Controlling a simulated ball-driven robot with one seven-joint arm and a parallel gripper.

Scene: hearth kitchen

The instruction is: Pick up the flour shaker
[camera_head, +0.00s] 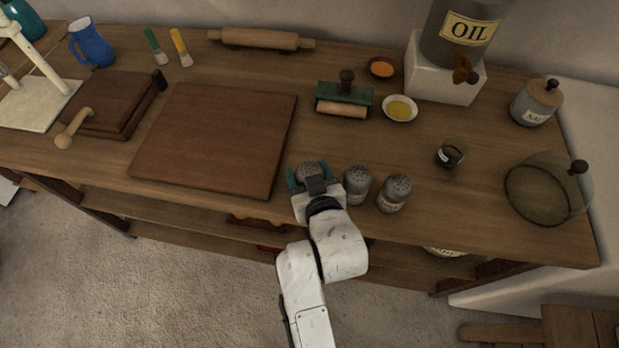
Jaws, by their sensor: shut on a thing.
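My gripper (309,178) is at the front of the wooden counter, to the right of the large brown board. Its green-tipped fingers are shut around a shaker with a grey perforated top (307,169). The rest of that shaker is hidden by the gripper, and I cannot read its label or tell whether it is lifted. Two more shakers with grey tops stand upright just to the right: a middle one (357,184) and a right one (395,193). Their labels are too small to read, so I cannot tell which shaker holds flour.
The brown board (215,138) lies left of my gripper. Behind are a green-framed roller (344,97) and a bowl of yellow contents (400,108). A small dark jar (450,156) and a glass lidded dish (545,190) stand right. The counter's front edge is close.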

